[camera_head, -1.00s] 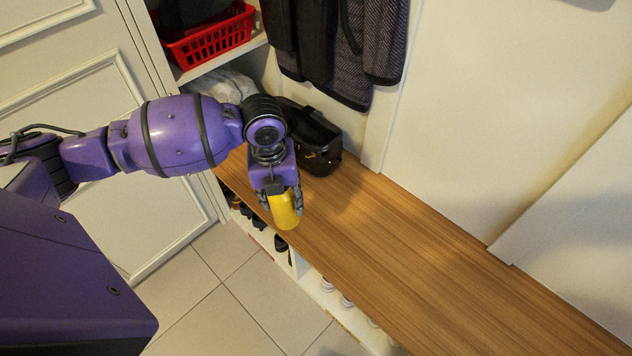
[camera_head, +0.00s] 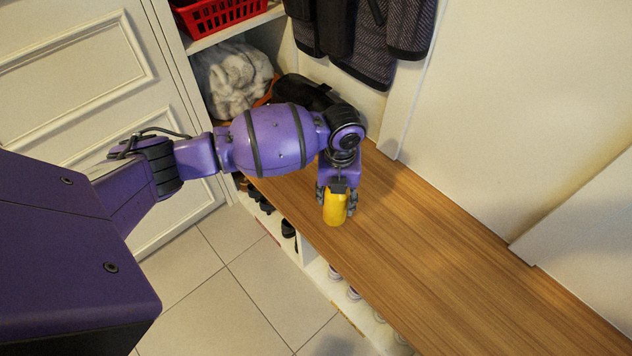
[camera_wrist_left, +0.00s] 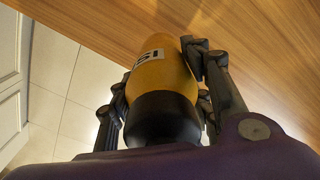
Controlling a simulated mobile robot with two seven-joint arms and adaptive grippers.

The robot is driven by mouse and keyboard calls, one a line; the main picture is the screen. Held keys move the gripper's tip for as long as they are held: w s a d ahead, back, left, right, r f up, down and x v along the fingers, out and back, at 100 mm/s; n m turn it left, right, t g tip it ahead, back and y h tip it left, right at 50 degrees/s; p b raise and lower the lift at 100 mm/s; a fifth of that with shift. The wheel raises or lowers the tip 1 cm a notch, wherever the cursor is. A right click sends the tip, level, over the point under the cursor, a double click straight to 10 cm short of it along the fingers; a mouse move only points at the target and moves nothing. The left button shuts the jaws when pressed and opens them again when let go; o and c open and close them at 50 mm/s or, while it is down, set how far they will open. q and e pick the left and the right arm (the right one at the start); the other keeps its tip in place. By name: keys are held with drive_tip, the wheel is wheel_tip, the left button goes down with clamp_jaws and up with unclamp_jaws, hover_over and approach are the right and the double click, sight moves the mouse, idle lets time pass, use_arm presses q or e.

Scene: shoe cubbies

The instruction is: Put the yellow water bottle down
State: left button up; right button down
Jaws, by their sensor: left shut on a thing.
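The yellow water bottle (camera_head: 335,210) is held in my left gripper (camera_head: 337,196), at the front part of the wooden bench top (camera_head: 430,250). In the left wrist view the bottle (camera_wrist_left: 163,78) shows a yellow body with a white label and a dark end towards the wrist. The fingers of my left gripper (camera_wrist_left: 160,105) are closed on both sides of it. I cannot tell whether the bottle touches the bench or is just above it. My right gripper is not in view.
Shoes (camera_head: 288,229) stand in the cubbies under the bench. A black bag (camera_head: 305,92) lies at the bench's far end, partly behind my arm. A red basket (camera_head: 222,14) and dark coats (camera_head: 372,45) are above. The bench to the right is clear.

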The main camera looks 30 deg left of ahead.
use_arm(q)
drive_tip(key=shift+w+d+f, duration=0.45)
drive_tip(key=shift+w+f, duration=0.15)
drive_tip(key=shift+w, duration=0.1)
wheel_tip(320, 180, down, 3)
drive_tip(key=shift+a+b, duration=0.1)
drive_tip(key=shift+b, duration=0.35)
drive_tip(key=o, duration=1.6)
drive_tip(key=shift+f, duration=0.1)
wheel_tip(320, 180, up, 12)
drive_tip(key=shift+r+p, duration=0.15)
drive_tip(key=shift+p, duration=0.95)
drive_tip(key=shift+s, duration=0.1)
